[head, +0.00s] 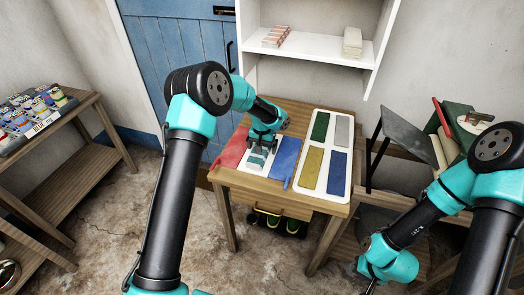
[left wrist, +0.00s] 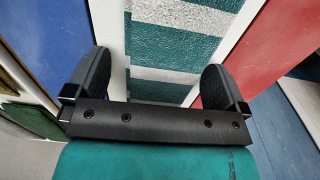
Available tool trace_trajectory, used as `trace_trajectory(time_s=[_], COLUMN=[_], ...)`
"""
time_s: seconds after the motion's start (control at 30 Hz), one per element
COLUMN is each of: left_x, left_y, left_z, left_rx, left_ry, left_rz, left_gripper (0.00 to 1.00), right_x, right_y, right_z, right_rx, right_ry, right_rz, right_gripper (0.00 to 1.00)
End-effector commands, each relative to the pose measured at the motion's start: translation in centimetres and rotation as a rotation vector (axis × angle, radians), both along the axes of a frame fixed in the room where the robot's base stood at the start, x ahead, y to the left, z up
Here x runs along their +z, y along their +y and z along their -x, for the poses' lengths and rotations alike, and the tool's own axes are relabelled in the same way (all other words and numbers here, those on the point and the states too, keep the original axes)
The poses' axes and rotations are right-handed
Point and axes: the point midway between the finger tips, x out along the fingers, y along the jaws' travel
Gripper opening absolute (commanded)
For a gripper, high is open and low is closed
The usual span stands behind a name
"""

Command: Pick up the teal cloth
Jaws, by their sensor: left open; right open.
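The teal cloth, striped teal and white, lies flat on the wooden table (head: 229,180) between a red cloth (head: 231,147) and a blue cloth (head: 285,160). Its front part (head: 256,161) shows in the head view; my left gripper hides the rest. My left gripper (head: 264,140) is open above it. In the left wrist view the stripes (left wrist: 185,47) run between the two spread fingers (left wrist: 157,85), and nothing is held. I cannot tell the exact gap above the cloth. My right gripper (head: 371,286) is open, low at the bottom right, away from the table and partly cut off.
A white tray (head: 326,116) with green, grey, yellow and blue pieces lies on the table's right side. A white shelf (head: 315,46) stands behind. A wooden rack (head: 60,124) with cans is at left. A chair-like piece with a dark panel (head: 407,136) stands at right.

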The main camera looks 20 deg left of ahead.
Motion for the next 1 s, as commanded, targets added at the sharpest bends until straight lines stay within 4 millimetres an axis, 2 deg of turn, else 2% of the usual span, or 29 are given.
trace_trajectory(time_s=[0.47, 1.0], left_x=[-0.07, -0.06], left_y=[0.01, 0.01], left_z=[0.0, 0.0], left_rx=[0.0, -0.001], left_ry=[0.0, 0.0], left_rz=[0.0, 0.0], left_gripper=[0.99, 0.47], right_x=[0.0, 0.0], right_y=[0.0, 0.0], right_z=[0.0, 0.0], right_rx=[0.0, 0.0], right_ry=[0.0, 0.0], right_rz=[0.0, 0.0], right_gripper=[0.4, 0.4])
